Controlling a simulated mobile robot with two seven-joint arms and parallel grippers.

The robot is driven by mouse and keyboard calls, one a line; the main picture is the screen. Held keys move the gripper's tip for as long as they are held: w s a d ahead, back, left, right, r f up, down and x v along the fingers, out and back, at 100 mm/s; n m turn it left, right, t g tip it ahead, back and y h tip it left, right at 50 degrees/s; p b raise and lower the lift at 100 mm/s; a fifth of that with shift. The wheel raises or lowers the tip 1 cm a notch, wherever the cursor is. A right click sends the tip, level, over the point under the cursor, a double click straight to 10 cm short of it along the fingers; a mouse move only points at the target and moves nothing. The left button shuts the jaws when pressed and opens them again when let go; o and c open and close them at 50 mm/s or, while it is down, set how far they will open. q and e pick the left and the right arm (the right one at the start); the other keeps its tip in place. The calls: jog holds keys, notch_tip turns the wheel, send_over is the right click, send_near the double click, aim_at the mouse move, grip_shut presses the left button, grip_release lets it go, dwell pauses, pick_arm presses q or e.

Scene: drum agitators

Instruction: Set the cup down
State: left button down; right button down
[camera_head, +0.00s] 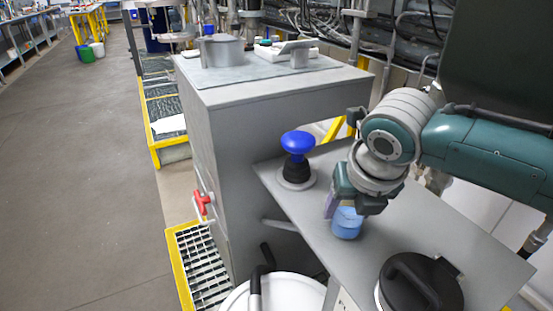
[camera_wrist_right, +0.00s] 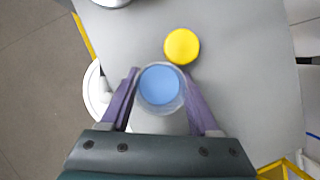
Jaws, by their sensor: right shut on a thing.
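A blue cup (camera_head: 347,224) is held upright by my right gripper (camera_head: 350,206) over the grey shelf (camera_head: 440,232). In the right wrist view, the cup (camera_wrist_right: 161,86) shows from above with a clear-looking rim and a blue inside. The purple fingers of my right gripper (camera_wrist_right: 160,100) are shut on its two sides. I cannot tell whether the cup's bottom touches the shelf. My left gripper is not in view.
A yellow round thing (camera_wrist_right: 181,46) lies just beyond the cup. A blue knob on a black boot (camera_head: 297,158) stands left of the cup. A black round lid with a handle (camera_head: 418,285) is at the front. Bare shelf lies right of the cup.

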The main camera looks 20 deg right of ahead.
jog(key=shift+c, duration=0.6)
grip_release()
jog(key=shift+s+r, duration=0.1)
jog(key=shift+r, duration=0.35)
jog(key=p+v, duration=0.4)
jog(key=v, duration=0.6)
jog(key=s+a+f+m+y, duration=0.1)
jog(key=s+a+m+y, duration=0.1)
jog(key=s+a+m, duration=0.95)
jog(key=s+d+m, duration=0.5)
jog(key=s+m, duration=0.1)
jog(key=m, duration=1.2)
jog(key=shift+s+d+r+g, duration=0.3)
jog(key=shift+s+d+r, duration=0.05)
jog(key=shift+s, duration=0.05)
